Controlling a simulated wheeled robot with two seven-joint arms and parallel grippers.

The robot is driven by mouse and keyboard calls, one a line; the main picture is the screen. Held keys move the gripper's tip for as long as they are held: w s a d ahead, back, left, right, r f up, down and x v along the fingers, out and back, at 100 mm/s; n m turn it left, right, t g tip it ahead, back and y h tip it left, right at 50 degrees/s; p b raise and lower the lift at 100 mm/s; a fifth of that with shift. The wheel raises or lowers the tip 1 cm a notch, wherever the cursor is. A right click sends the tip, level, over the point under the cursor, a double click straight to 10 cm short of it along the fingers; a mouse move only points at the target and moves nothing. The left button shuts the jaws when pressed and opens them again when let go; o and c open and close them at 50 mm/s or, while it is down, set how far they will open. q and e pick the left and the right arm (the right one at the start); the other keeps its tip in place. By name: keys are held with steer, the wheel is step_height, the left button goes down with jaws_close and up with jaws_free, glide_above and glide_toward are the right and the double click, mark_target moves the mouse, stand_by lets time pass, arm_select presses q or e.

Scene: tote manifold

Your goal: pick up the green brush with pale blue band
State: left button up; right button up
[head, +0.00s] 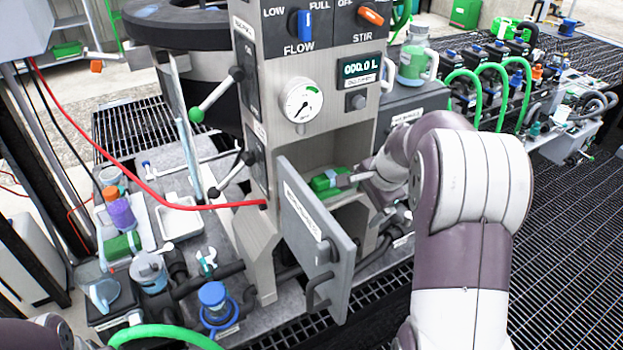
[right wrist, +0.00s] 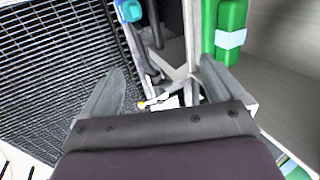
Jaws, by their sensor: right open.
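The green brush with pale blue band (head: 324,183) lies in the open compartment of the grey machine, behind its swung-out door (head: 312,215). In the right wrist view the brush (right wrist: 231,15) shows at the upper right, its pale blue band across it, beside and beyond the right-hand finger. My right gripper (head: 347,181) reaches into the compartment from the right, close to the brush. Its fingers (right wrist: 162,68) are spread, with no object held between them; whether one touches the brush I cannot tell. My left gripper is not in view; only part of my left arm shows at the lower left.
The open door and the compartment's side walls leave little room around the right gripper. Another green block-like item (head: 122,245) lies on a tray at the left, near a purple bottle (head: 121,213). Hoses and fittings crowd the machine's base.

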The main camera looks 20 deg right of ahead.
steer(key=w+p, duration=0.2)
steer(key=w, duration=0.1)
glide_above(333, 185)
steer(key=s, duration=0.2)
steer(key=shift+s+d+p, duration=0.15)
steer(key=shift+d+p, duration=0.1)
steer(key=shift+p, duration=0.1)
steer(key=shift+w+r, duration=0.1)
steer(key=shift+w, duration=0.15)
steer(key=shift+w+f, duration=0.15)
steer(key=shift+f, duration=0.25)
steer(key=p+x, duration=0.1)
steer(key=x, duration=0.3)
steer(key=shift+w+f, duration=0.2)
steer(key=shift+w, duration=0.1)
steer(key=shift+s+r, duration=0.15)
steer(key=shift+s, duration=0.05)
steer(key=shift+c, duration=1.2)
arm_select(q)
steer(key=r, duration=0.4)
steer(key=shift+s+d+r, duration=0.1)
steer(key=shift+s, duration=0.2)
arm_select(e)
steer(key=c, duration=0.9)
